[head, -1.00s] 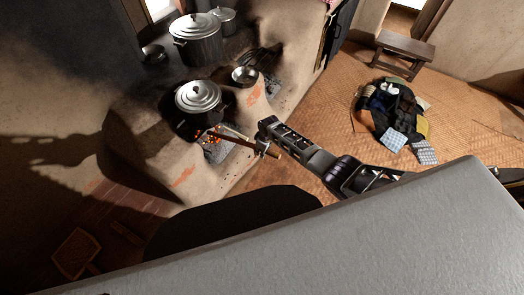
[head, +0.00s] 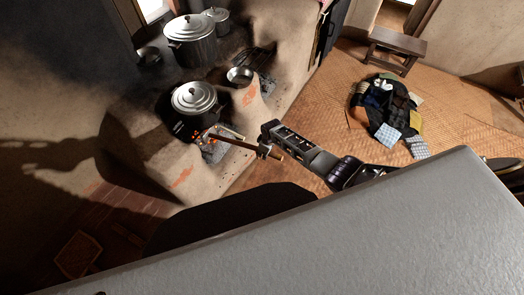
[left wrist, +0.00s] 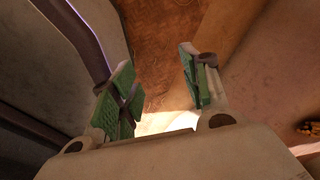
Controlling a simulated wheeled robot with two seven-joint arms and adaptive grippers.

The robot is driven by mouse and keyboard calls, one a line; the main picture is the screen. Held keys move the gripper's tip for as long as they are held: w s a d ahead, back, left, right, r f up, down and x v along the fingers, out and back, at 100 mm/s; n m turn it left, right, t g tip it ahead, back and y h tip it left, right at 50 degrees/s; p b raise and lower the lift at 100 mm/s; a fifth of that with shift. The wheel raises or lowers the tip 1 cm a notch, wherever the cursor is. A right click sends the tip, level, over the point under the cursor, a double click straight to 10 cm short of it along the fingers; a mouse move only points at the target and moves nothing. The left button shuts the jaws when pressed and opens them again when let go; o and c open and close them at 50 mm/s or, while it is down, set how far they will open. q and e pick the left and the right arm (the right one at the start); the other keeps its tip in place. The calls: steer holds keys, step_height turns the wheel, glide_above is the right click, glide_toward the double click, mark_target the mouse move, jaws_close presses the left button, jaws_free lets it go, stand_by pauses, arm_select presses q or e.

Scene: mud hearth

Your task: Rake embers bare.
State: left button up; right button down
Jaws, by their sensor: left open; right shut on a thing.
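Orange embers (head: 210,138) glow in the mouth of the mud hearth (head: 150,150), under a lidded pot (head: 196,101). My right gripper (head: 266,150) is shut on a brown stick (head: 236,143). The stick points left from the gripper, and its far end is at the embers; I cannot tell whether it touches them. Grey ash (head: 213,154) lies in front of the embers. A paler stick (head: 231,133) lies just above the brown one. My left gripper (left wrist: 158,90) shows only in the left wrist view, open with nothing between its green-padded fingers.
A large lidded pot (head: 190,38) and a small metal bowl (head: 239,75) stand on the hearth. A wooden stool (head: 397,45) and a pile of cloths (head: 388,105) are on the woven mat (head: 310,110).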

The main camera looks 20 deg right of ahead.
mark_target(271, 152)
steer(key=shift+s+d+r+p, duration=0.15)
steer(key=shift+s+d+p, duration=0.6)
steer(key=shift+s, duration=0.05)
steer(key=shift+s+d+p, duration=0.35)
steer(key=shift+s+p, duration=0.05)
steer(key=shift+s, duration=0.05)
steer(key=shift+s+d+p, duration=0.7)
steer(key=shift+s+d, duration=0.1)
steer(key=shift+s, duration=0.05)
steer(key=shift+s+d+p, duration=0.5)
steer(key=shift+s+d, duration=0.05)
steer(key=shift+s, duration=0.1)
arm_select(q)
steer(key=s+d+r+p, duration=0.3)
steer(key=s+d+r, duration=0.1)
steer(key=r, duration=0.3)
steer(key=shift+s+d+r+g+h, duration=0.25)
steer(key=shift+d+g+h, duration=0.05)
steer(key=shift+d, duration=0.6)
arm_select(e)
steer(key=s+d, duration=0.5)
steer(key=s, duration=0.1)
steer(key=shift+d, duration=0.15)
arm_select(q)
steer(key=shift+a, duration=0.2)
steer(key=shift+f, duration=0.1)
